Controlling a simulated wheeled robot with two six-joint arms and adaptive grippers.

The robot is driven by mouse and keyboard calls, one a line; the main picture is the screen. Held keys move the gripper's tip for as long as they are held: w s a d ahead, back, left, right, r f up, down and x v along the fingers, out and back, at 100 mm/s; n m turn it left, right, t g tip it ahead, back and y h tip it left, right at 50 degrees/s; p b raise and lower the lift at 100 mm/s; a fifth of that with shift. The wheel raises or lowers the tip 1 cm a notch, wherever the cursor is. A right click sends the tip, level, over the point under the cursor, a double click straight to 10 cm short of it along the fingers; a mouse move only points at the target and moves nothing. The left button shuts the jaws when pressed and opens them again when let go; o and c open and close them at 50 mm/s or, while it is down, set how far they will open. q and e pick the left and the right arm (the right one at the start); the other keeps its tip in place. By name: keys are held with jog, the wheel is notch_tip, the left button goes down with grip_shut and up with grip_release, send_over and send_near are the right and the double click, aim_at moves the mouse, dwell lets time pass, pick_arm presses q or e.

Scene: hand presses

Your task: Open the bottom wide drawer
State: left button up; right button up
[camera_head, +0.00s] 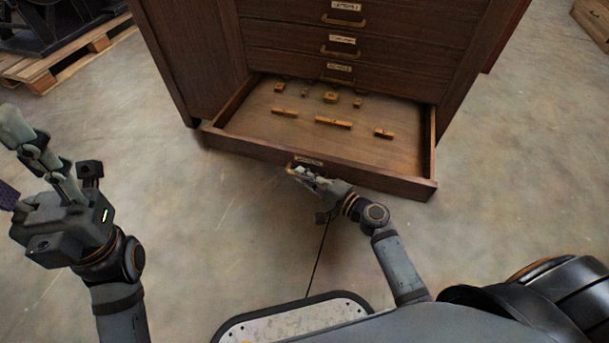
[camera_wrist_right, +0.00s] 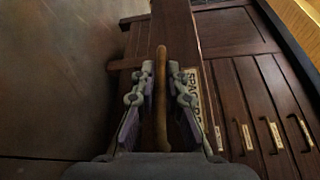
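The bottom wide drawer (camera_head: 377,177) of the brown wooden cabinet is pulled well out, its inside showing. Its brass handle (camera_head: 304,171) is on the front panel beside a small label; the handle also runs upright in the right wrist view (camera_wrist_right: 162,120). My right gripper (camera_head: 299,174) is at this handle, one finger on each side, closed in close around the bar; the exact contact is hard to see. My left gripper (camera_head: 16,160) is raised at the left, away from the cabinet, its fingers apart and empty, partly cut off by the frame edge.
Several small wooden pieces (camera_head: 333,123) lie in the open drawer. The drawers above (camera_head: 345,37) are shut. A wooden pallet (camera_head: 55,67) with dark machinery stands at the back left. Bare concrete floor (camera_head: 220,225) lies in front of the drawer.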

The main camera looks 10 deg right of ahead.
jog(key=o, duration=0.3)
jog(key=v, duration=1.2)
